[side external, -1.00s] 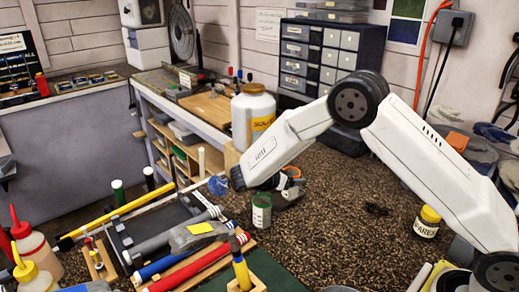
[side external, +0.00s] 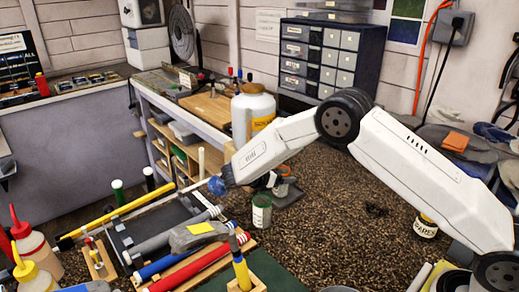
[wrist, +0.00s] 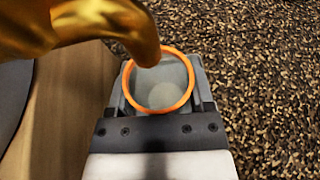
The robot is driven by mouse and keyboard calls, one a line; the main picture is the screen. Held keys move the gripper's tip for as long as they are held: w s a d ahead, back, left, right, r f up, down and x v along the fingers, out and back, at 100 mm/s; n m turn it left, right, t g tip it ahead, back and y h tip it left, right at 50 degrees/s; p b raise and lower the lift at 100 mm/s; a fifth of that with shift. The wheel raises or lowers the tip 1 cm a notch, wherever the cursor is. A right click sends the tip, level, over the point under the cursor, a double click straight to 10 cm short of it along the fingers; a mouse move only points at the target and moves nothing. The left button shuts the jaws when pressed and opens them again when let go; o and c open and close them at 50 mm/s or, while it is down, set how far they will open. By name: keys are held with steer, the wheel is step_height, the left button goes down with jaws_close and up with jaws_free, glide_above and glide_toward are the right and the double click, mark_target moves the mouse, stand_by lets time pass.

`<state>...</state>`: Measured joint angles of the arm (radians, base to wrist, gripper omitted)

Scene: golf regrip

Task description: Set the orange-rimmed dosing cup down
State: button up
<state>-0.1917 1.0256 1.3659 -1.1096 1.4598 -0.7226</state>
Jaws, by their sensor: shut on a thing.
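The orange-rimmed dosing cup (wrist: 160,98) shows from above in the wrist view, with a round orange rim and a pale grey inside. My gripper (wrist: 158,88) is shut on it, with its grey jaws around the cup. A glossy golden curved shape (wrist: 90,22) crosses the upper left and covers part of the far rim. In the side external view my wrist is low over the bench, near the green-labelled tin (side external: 262,212). A small orange patch shows just behind the tin; I cannot tell there how high the cup is.
Speckled bench surface (side external: 335,225) is clear to the right of the tin. A white tub (side external: 252,112) stands behind my forearm. A yellow-labelled jar (side external: 425,226) stands near my arm.

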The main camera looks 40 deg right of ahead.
steer(key=shift+f, duration=0.15)
steer(key=o, duration=1.2)
steer(key=s+v, duration=0.1)
steer(key=v, duration=1.1)
steer(key=shift+w, duration=0.4)
